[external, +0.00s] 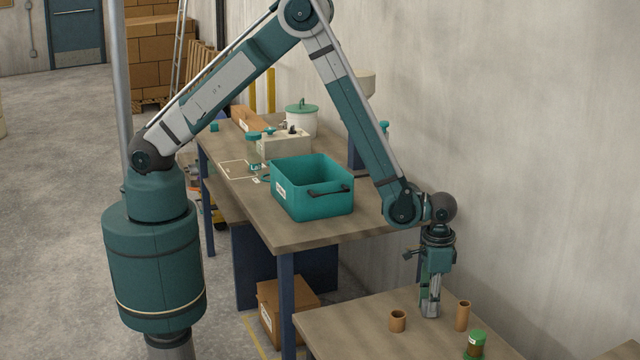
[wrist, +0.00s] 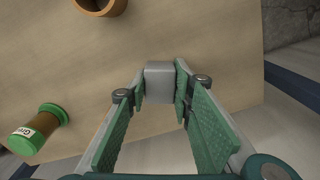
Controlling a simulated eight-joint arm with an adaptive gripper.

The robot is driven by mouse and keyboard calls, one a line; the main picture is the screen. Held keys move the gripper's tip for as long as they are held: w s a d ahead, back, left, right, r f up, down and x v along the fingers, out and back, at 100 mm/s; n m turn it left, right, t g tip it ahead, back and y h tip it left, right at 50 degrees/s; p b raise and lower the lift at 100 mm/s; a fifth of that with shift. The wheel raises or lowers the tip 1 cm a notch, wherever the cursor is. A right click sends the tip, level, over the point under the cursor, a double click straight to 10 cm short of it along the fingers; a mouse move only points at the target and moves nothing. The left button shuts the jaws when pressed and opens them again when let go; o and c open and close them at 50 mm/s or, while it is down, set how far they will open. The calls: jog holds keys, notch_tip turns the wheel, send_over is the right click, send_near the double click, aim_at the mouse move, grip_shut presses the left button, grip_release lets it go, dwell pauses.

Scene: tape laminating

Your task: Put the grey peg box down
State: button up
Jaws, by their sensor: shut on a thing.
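The grey peg box (wrist: 160,82) is a small light-grey block between the green finger pads in the wrist view. My gripper (wrist: 162,88) is shut on it, one pad on each side. In the external view my gripper (external: 431,300) points straight down over the near wooden table, its tips low and close to the top. The box is mostly hidden by the fingers there. I cannot tell whether its underside touches the table.
On the near table (external: 350,325) stand a short brown cup (external: 397,321) left of my gripper, a taller brown tube (external: 463,315) to its right and a green-lidded jar (external: 476,344) in front. A teal bin (external: 312,190) stands on the farther bench.

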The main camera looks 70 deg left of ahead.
jog(key=shift+f, duration=0.15)
jog(key=o, duration=0.9)
jog(key=shift+r, duration=0.2)
jog(key=shift+r+p, duration=1.35)
jog(key=shift+r, duration=4.65)
jog(key=shift+r, duration=0.1)
